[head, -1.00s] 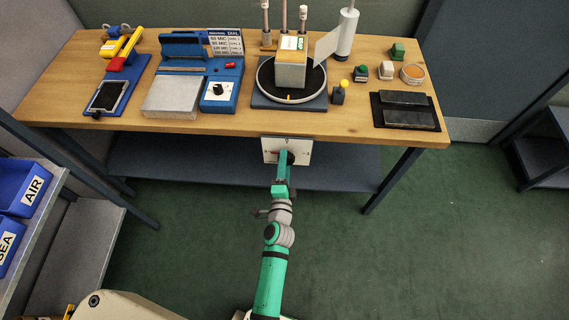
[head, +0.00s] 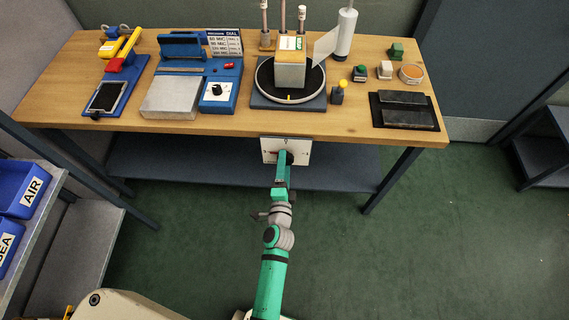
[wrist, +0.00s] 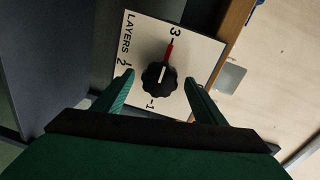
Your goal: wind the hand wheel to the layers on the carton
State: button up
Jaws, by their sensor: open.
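The hand wheel is a black knob (wrist: 158,78) with a red pointer (wrist: 169,50), on a white plate (wrist: 208,50) marked LAYERS with 1, 2 and 3. In the wrist view the pointer lies toward the 3. My gripper (wrist: 159,77) is open, one green finger on each side of the knob; contact cannot be told. In the head view the plate (head: 304,148) hangs at the bench's front edge, with my gripper (head: 287,163) covering part of it.
The wooden bench (head: 350,112) holds a blue sealer (head: 222,90), a yellow-handled tool (head: 122,48), stamps and a black pad (head: 403,110). A dark shelf (head: 335,176) lies below the bench. Blue bins (head: 22,188) stand at left.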

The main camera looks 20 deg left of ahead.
jog(key=v, duration=1)
jog(key=shift+a+r, duration=0.1)
jog(key=s+d+r+n+h, duration=0.1)
jog(key=s+d+r+n, duration=0.2)
jog(key=s, duration=0.5)
jog(key=s+d+r+n+h, duration=0.2)
jog(key=s+d+r+n, duration=0.2)
jog(key=s, duration=0.4)
jog(key=s+d+r+n+g+h, duration=0.1)
jog(key=s+d+r+n, duration=0.2)
jog(key=s+d+n, duration=0.3)
jog(key=shift+s+d+r+h, duration=0.2)
jog(key=shift+s+d+h, duration=0.35)
jog(key=shift+s, duration=0.55)
jog(key=shift+d, duration=0.15)
jog(key=shift+s, duration=0.1)
